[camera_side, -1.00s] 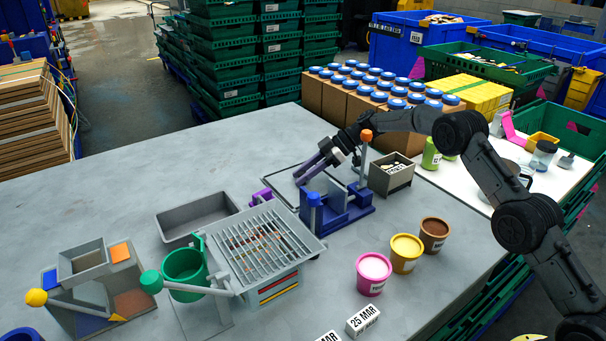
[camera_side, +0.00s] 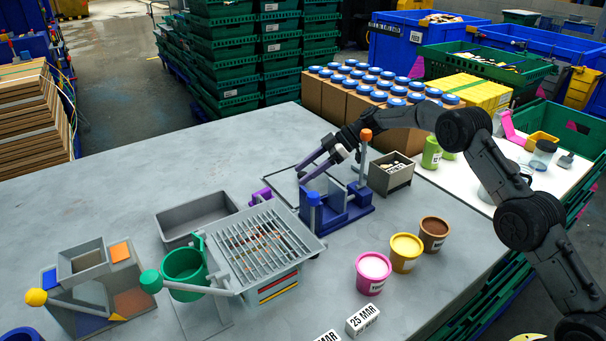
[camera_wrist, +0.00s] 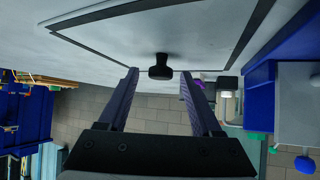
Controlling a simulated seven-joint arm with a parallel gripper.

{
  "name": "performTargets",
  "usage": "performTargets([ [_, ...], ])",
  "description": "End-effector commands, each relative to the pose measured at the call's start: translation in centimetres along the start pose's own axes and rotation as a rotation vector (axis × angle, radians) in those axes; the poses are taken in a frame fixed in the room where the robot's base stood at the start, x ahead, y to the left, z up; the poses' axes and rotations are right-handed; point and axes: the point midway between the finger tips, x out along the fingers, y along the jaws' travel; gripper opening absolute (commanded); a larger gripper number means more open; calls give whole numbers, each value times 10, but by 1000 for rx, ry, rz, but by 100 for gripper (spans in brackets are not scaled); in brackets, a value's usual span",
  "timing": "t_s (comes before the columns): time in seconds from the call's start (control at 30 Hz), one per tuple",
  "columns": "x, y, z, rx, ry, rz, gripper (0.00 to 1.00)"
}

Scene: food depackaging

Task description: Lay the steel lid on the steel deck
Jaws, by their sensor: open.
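My gripper (camera_side: 300,175) is open, with two purple fingers spread low over a dark-outlined square of grey metal (camera_side: 279,181) on the table. In the wrist view, a short black knob (camera_wrist: 160,72) stands on the grey surface inside that dark outline. It sits between and just beyond the fingertips of my gripper (camera_wrist: 159,72), with clear gaps on both sides. The knob looks like the handle of the steel lid (camera_wrist: 150,28). I cannot tell the lid's edges from the surrounding steel deck. In the side view I cannot make out the knob.
A blue fixture (camera_side: 338,208) with an orange-topped post (camera_side: 364,160) stands close beside my fingers. A grey bin (camera_side: 391,178) is to its right. A slotted grate (camera_side: 262,243) and an empty grey tray (camera_side: 192,215) lie at left. The table's far left is clear.

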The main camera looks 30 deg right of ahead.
Motion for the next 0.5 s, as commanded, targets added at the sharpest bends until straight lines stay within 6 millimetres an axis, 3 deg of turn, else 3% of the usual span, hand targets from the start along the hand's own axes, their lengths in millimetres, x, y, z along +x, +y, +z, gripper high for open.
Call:
performTargets([
  [0.3, -66, 0, 0, 0, 0, 3, 66],
  [0.5, -97, 0, 0, -1, 0, 2, 66],
])
